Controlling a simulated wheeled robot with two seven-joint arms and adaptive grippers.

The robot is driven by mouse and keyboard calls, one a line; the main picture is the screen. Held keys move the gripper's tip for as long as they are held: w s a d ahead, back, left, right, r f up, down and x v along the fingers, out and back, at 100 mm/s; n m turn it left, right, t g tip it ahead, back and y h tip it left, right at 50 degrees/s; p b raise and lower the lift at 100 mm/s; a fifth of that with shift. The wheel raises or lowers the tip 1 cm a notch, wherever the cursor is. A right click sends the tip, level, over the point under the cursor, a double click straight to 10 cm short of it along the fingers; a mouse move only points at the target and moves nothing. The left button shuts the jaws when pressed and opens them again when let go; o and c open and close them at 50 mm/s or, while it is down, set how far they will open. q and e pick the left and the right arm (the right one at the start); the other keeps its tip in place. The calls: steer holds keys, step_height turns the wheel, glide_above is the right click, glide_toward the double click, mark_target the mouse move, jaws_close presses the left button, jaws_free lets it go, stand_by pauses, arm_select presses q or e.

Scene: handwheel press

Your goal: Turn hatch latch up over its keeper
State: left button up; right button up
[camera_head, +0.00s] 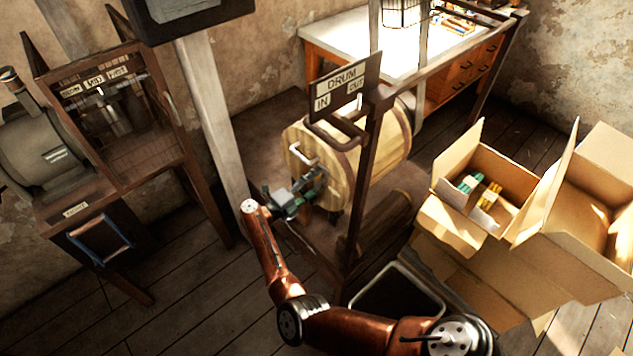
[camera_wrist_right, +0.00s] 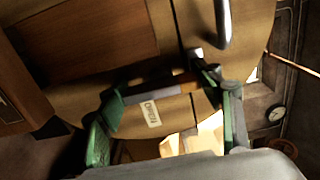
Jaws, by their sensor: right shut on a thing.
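The wooden drum (camera_head: 375,145) lies on its side in a dark frame, with its round end face toward my right arm. A pale curved handle (camera_head: 303,157) is on that face; it shows as a silver bar in the right wrist view (camera_wrist_right: 223,25). My right gripper (camera_head: 312,183) is at the lower part of the face, below the handle. In the right wrist view its green fingers stand either side of a narrow brown bar (camera_wrist_right: 165,90), apparently the hatch latch. The gripper is shut on it. The keeper cannot be made out. My left gripper is out of view.
Open cardboard boxes (camera_head: 455,212) stand at the right. A dark open bin (camera_head: 397,297) is below. A machine cabinet (camera_head: 115,120) stands at the left.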

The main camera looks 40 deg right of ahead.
steer(key=shift+a+f, duration=0.1)
steer(key=o, duration=1.2)
steer(key=shift+c, duration=0.2)
steer(key=a, duration=1.2)
steer(key=shift+s, duration=0.45)
